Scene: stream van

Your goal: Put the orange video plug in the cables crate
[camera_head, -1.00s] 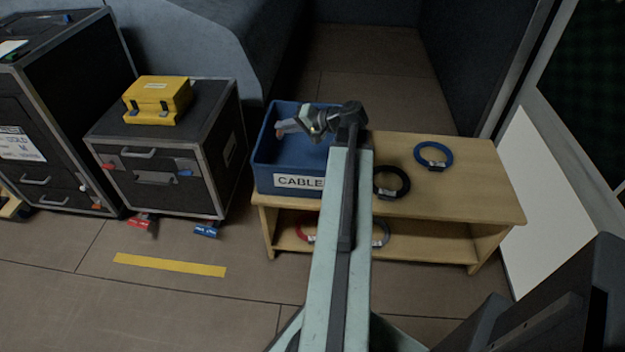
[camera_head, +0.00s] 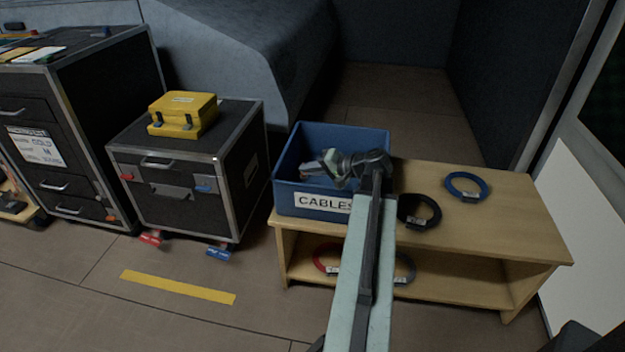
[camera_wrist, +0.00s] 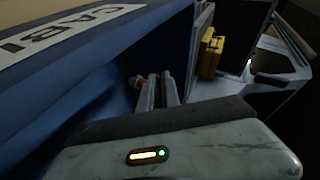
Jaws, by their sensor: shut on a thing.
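The blue cables crate (camera_head: 300,203) stands on the left end of a wooden bench, with a white "CABLES" label on its front. My gripper (camera_head: 312,170) reaches over and into the crate's opening. In the wrist view my gripper (camera_wrist: 158,80) points away, with its two fingers close together beside the crate's blue wall (camera_wrist: 95,100). A small orange piece, the orange video plug (camera_wrist: 139,81), shows at the fingertips, mostly hidden by them. My gripper is shut on it. The plug cannot be made out in the head view.
The bench top (camera_head: 500,220) holds a black cable coil (camera_head: 419,222) and a blue coil (camera_head: 466,196). Red and grey coils lie on the shelf below. A yellow case (camera_head: 183,115) sits on a black flight case (camera_head: 225,165) left of the crate.

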